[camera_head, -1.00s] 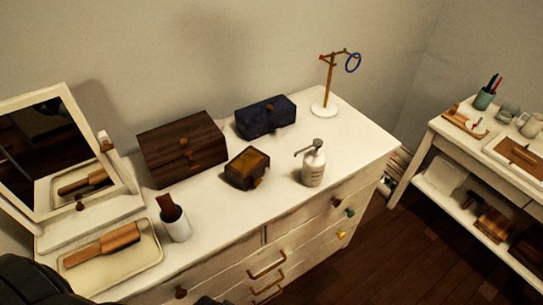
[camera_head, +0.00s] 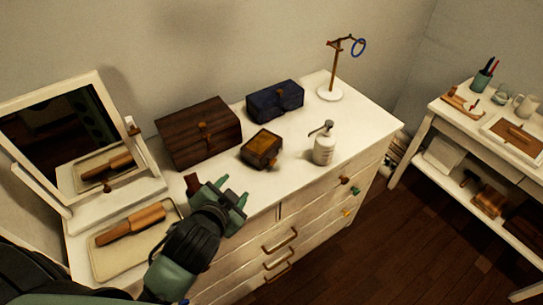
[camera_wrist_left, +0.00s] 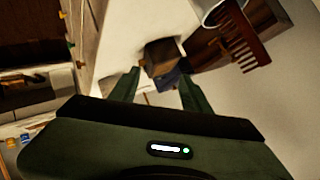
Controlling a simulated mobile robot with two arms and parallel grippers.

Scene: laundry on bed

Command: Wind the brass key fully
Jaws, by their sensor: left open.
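A small brown box with a golden-brown lid (camera_head: 262,147) sits on the white dresser top, between the larger boxes and the pump bottle. A small brass-coloured piece, perhaps the key (camera_head: 273,164), shows at its front right; it is too small to be sure. My left gripper (camera_head: 233,191) is open and empty, over the dresser's front edge, apart from the box and to its lower left. In the left wrist view the box (camera_wrist_left: 163,53) shows beyond the open fingers. My right gripper is not in view.
A pump bottle (camera_head: 324,147) stands right of the small box. A dark wooden box (camera_head: 198,135) and a blue box (camera_head: 275,101) stand behind. A comb (camera_wrist_left: 242,42) in a cup (camera_wrist_left: 222,10) is close to my gripper. A mirror (camera_head: 60,135) and tray (camera_head: 105,262) are left.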

